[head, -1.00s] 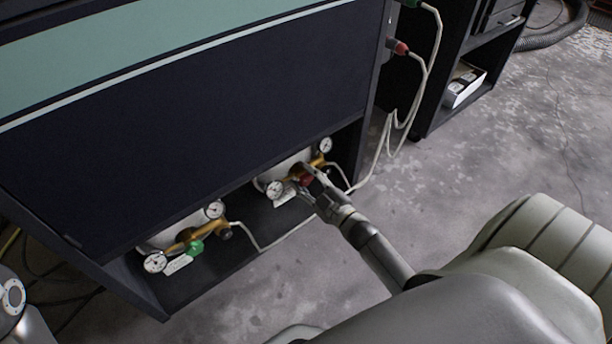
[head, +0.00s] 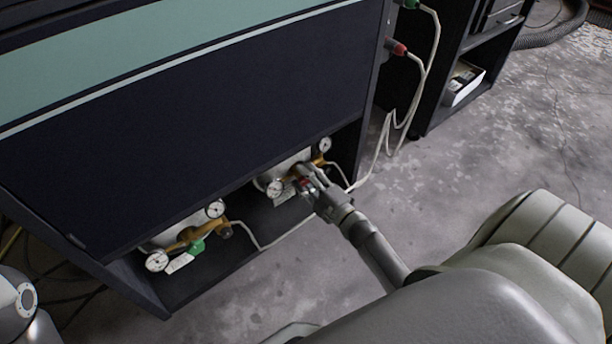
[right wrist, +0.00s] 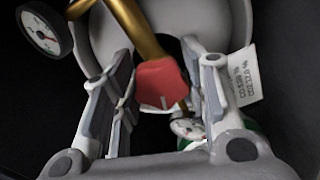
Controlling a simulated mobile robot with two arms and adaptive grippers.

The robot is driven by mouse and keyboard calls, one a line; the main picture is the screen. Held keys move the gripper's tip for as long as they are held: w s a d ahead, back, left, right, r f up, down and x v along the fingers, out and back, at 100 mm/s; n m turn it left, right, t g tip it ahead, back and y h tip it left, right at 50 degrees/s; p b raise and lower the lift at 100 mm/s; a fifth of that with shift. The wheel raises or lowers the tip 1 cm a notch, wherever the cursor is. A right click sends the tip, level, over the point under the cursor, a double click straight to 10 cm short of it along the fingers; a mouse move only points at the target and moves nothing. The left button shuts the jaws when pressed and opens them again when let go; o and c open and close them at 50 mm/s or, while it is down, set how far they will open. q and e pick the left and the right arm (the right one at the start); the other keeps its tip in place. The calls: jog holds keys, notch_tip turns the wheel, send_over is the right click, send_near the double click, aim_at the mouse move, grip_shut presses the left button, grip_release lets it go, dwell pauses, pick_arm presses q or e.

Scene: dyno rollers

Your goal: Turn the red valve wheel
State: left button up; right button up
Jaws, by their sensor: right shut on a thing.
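The red valve wheel (right wrist: 160,82) sits on a brass regulator fitting (right wrist: 135,25) of a grey gas cylinder (right wrist: 215,20), in the low bay of the dark cabinet. In the right wrist view it is between the two fingers of my right gripper (right wrist: 158,88). In the head view my right gripper (head: 303,180) reaches into the bay from the right and is shut on the wheel, covering most of it; only a bit of red shows. My left gripper is not in view.
A second regulator with a green valve wheel (head: 197,247) stands left in the same bay. Gauges (head: 274,188) and a pale hose flank the fitting. The cabinet's dark front panel (head: 190,120) overhangs the bay. Grey floor (head: 470,190) is free to the right.

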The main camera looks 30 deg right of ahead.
dwell(0.3)
jog(key=o, duration=1)
jog(key=shift+o, duration=0.2)
jog(key=shift+s, duration=0.1)
jog(key=s, duration=1.2)
jog(key=shift+d, duration=0.45)
